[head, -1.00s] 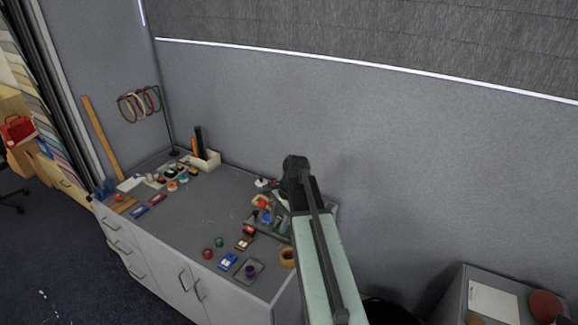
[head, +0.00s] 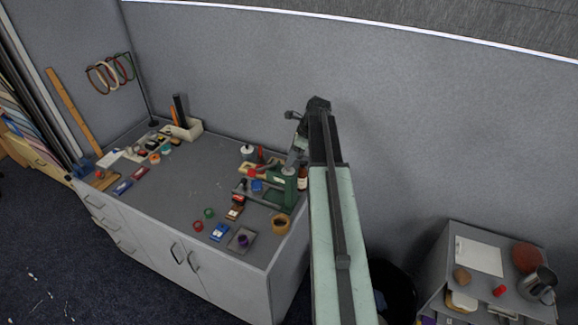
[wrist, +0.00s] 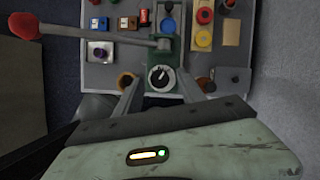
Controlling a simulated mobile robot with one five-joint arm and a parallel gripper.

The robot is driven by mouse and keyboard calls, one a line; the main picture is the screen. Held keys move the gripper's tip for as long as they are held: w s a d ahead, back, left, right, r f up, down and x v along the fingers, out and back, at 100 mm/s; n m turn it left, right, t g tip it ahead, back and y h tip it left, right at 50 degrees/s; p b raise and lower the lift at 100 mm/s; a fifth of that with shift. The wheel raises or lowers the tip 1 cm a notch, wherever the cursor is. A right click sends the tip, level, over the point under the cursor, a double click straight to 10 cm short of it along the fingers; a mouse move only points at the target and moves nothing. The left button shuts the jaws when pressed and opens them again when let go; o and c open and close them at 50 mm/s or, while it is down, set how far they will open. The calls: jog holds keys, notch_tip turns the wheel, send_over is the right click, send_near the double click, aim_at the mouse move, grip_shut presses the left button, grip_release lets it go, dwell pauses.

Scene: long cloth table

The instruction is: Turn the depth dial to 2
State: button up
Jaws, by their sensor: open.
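A round dark dial (wrist: 160,77) with a light pointer sits on a green press (wrist: 172,60) in the wrist view. The scale marks are too small to read. My gripper (wrist: 158,80) is open, with one finger on each side of the dial in the picture; I cannot tell how far above it they are. A grey lever with a red knob (wrist: 24,27) reaches left from the press. In the head view the green press (head: 284,188) stands at the table's right end, partly behind my arm, and the dial cannot be made out.
The table's middle (head: 190,185) is clear.

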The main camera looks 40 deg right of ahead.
jog(key=shift+w+a+f, duration=0.15)
jog(key=shift+f, duration=0.35)
jog(key=shift+r, duration=0.15)
grip_shut()
jog(key=shift+n, duration=0.3)
jog(key=n+g+y, duration=0.1)
jog(key=n, duration=0.2)
jog(key=shift+w, duration=0.15)
jog(key=shift+n+g, duration=0.9)
jog(key=shift+n, duration=1.2)
